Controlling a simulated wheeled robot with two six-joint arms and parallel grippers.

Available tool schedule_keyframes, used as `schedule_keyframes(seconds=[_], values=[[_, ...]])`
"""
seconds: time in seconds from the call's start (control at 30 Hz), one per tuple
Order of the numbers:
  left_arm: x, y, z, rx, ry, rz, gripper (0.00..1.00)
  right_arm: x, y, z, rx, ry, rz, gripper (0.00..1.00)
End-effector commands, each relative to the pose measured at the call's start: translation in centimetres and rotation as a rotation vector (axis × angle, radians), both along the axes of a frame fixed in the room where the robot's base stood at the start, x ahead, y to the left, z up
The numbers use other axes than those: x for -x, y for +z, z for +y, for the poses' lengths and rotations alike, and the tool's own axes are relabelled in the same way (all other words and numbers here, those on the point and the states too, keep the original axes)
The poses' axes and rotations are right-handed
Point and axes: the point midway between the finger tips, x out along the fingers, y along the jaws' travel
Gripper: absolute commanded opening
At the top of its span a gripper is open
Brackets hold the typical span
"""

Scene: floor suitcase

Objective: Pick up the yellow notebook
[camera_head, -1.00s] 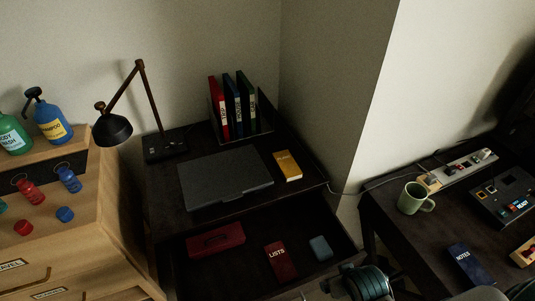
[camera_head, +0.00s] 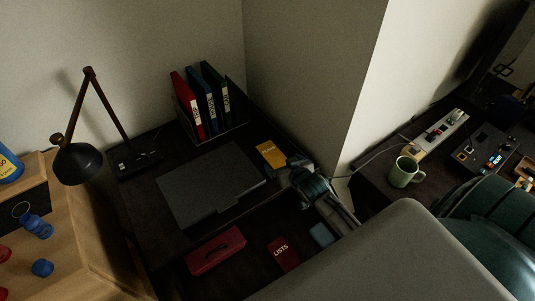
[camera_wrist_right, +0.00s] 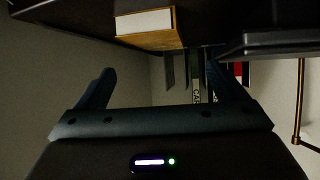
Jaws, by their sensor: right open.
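The yellow notebook (camera_head: 270,154) lies on the desk's upper surface, to the right of the closed grey laptop (camera_head: 211,184). My right gripper (camera_head: 293,168) is at the desk's right edge, close beside the notebook's near right end. In the right wrist view the yellow notebook (camera_wrist_right: 146,27) is at the top, beyond the two spread fingers of the right gripper (camera_wrist_right: 160,75). The right gripper is open, with nothing between its fingers. In the head view its fingertips are small and dark. My left gripper is not in view.
Binders (camera_head: 204,101) stand in a holder behind the laptop. A desk lamp (camera_head: 82,162) stands at the left. The open drawer below holds a red case (camera_head: 216,250), a red LISTS book (camera_head: 283,253) and a blue item (camera_head: 322,235). A green mug (camera_head: 404,172) is on the right table.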

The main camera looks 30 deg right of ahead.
Motion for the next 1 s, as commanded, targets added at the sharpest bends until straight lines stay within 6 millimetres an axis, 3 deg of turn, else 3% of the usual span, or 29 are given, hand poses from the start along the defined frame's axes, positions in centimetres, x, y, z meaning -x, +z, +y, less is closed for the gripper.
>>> schedule_keyframes(seconds=[0.13,0.47,0.73,1.0], values=[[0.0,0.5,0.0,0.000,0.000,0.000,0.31,-2.0,-1.0,-0.2,-0.002,-0.001,0.001,0.91],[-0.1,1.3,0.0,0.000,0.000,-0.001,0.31,-3.9,-2.3,-0.4,-0.001,0.000,0.005,0.91],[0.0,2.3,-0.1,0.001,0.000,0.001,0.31,-6.6,-4.3,-0.7,0.000,0.000,0.003,0.91],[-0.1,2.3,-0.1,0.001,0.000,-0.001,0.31,-7.2,-4.8,-0.8,0.001,0.000,0.002,0.91]])
